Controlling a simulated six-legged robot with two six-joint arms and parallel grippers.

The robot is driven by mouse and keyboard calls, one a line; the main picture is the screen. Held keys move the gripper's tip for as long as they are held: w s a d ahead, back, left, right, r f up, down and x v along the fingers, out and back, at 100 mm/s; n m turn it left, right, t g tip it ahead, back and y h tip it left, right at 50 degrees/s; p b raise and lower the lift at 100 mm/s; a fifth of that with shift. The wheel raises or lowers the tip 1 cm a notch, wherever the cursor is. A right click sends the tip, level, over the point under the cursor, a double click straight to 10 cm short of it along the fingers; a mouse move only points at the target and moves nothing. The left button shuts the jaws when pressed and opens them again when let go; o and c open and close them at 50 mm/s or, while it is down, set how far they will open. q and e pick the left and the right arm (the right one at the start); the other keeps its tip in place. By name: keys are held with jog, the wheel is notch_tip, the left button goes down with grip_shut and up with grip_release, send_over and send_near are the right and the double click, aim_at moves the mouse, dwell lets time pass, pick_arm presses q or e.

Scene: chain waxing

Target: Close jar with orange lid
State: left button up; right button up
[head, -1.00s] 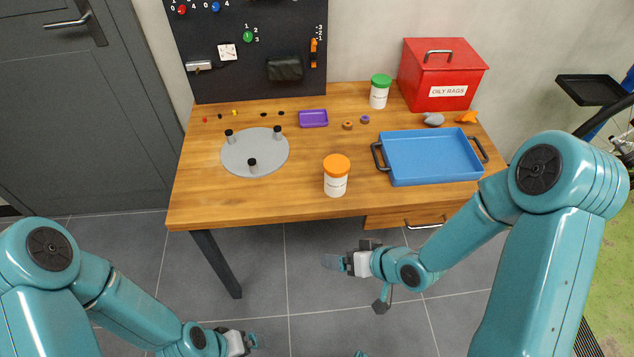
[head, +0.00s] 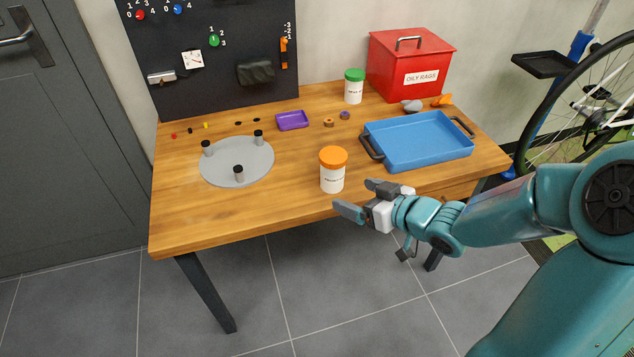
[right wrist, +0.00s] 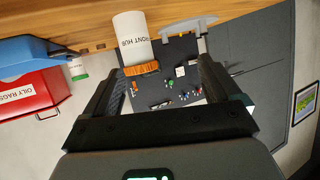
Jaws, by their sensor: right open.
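The white jar (head: 332,180) with the orange lid (head: 333,158) stands upright near the front edge of the wooden table. The lid sits on top of the jar; I cannot tell how tight it is. My right gripper (head: 358,199) is open and empty, just in front of the table edge, below and to the right of the jar. In the right wrist view the jar (right wrist: 133,38) and its orange lid (right wrist: 142,69) appear upside down beyond the open fingers (right wrist: 155,85). My left gripper is out of view.
A blue tray (head: 418,141) with dark handles lies to the right of the jar. A grey disc (head: 222,170) with black pegs lies left. Table around the orange-lidded jar is clear.

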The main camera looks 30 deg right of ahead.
aim_at(341, 177)
pick_arm(q)
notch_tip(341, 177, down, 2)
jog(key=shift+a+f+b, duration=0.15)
jog(key=shift+b, duration=0.5)
pick_arm(e)
jog(key=shift+m+h, duration=0.4)
jog(key=shift+h, duration=0.4)
jog(key=d, duration=0.1)
jog(key=s+d, duration=0.1)
jog(key=d, duration=0.2)
jog(key=shift+s+f, duration=0.25)
jog(key=shift+f, duration=0.05)
jog(key=b+x, duration=0.3)
jog(key=x, duration=0.8)
jog(key=shift+w+a+r, duration=0.1)
jog(key=shift+w+r, duration=0.05)
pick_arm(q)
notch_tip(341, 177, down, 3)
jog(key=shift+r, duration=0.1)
